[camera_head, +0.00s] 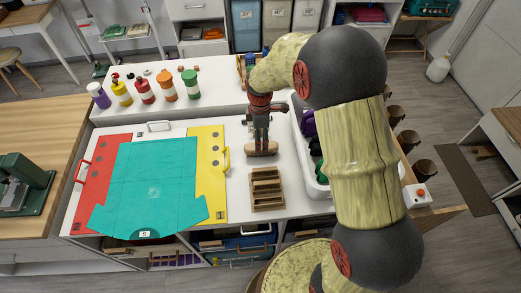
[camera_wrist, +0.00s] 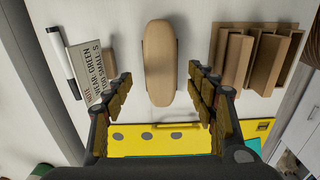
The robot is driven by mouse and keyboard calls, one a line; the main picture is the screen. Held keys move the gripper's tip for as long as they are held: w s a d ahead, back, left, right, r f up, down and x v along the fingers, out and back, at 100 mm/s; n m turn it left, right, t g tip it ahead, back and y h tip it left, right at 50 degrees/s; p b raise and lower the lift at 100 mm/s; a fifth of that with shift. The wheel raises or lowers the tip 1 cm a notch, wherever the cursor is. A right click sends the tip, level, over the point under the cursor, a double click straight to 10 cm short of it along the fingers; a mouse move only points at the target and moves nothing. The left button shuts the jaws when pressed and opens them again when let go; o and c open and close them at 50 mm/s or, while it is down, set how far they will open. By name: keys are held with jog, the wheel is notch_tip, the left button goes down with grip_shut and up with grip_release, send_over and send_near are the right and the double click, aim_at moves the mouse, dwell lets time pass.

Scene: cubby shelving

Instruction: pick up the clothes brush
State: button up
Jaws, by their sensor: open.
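The clothes brush shows as an oval, light wooden back in the wrist view (camera_wrist: 159,55), lying on the white worktop. In the head view the brush (camera_head: 262,154) is partly hidden under my gripper (camera_head: 262,140), which hangs just over it, pointing down. In the wrist view my gripper (camera_wrist: 160,82) is open and empty. Its two fingers stand apart to the left and right of the brush's near end, with a gap on each side. I cannot tell the exact height of the fingertips above the worktop. The bristles are hidden.
A slotted wooden rack (camera_head: 267,190) stands close by; it also shows at right in the wrist view (camera_wrist: 255,58). A printed card (camera_wrist: 92,70) and marker (camera_wrist: 61,55) lie left there. A teal garment (camera_head: 155,185), several bottles (camera_head: 143,92) and a white bin (camera_head: 303,160) surround the area.

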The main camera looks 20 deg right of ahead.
jog(key=f, duration=0.2)
jog(key=f+b, duration=0.1)
jog(key=f, duration=0.1)
jog(key=shift+d+f, duration=0.2)
jog(key=shift+f, duration=0.15)
jog(key=shift+s, duration=0.1)
jog(key=shift+c, duration=0.6)
jog(key=c, duration=1.3)
notch_tip(320, 180, up, 10)
jog(key=shift+r+p, duration=0.1)
jog(key=shift+p, duration=0.95)
jog(key=o, duration=0.7)
jog(key=c, duration=0.4)
